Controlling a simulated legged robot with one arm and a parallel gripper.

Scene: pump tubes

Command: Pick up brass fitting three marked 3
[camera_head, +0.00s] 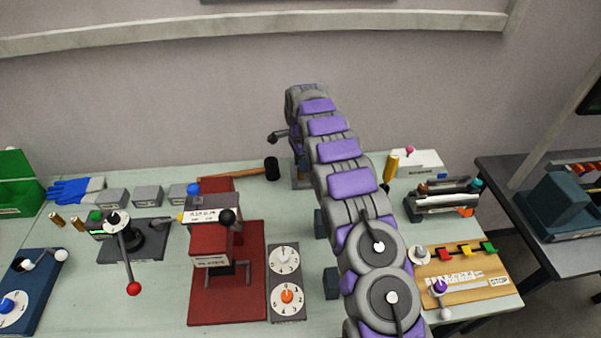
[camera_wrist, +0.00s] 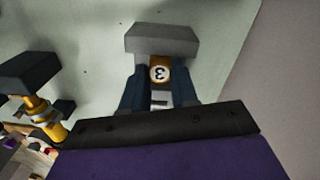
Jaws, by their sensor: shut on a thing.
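Brass fitting three (camera_wrist: 159,74) shows in the wrist view as a round brass end with a white disc marked 3. It sits between the two dark fingers of my gripper (camera_wrist: 158,92), which is shut on it. A grey block (camera_wrist: 162,40) is right beyond the fitting; I cannot tell whether they touch. In the head view my purple and grey arm reaches over the table and hides the fitting and most of the gripper.
In the wrist view another brass piece (camera_wrist: 47,118) with a dark block lies at left. In the head view a hammer (camera_head: 272,168), a red stand (camera_head: 250,290), a dial panel (camera_head: 286,280), a wooden board (camera_head: 465,275) and a brass cylinder (camera_head: 391,166) surround the arm.

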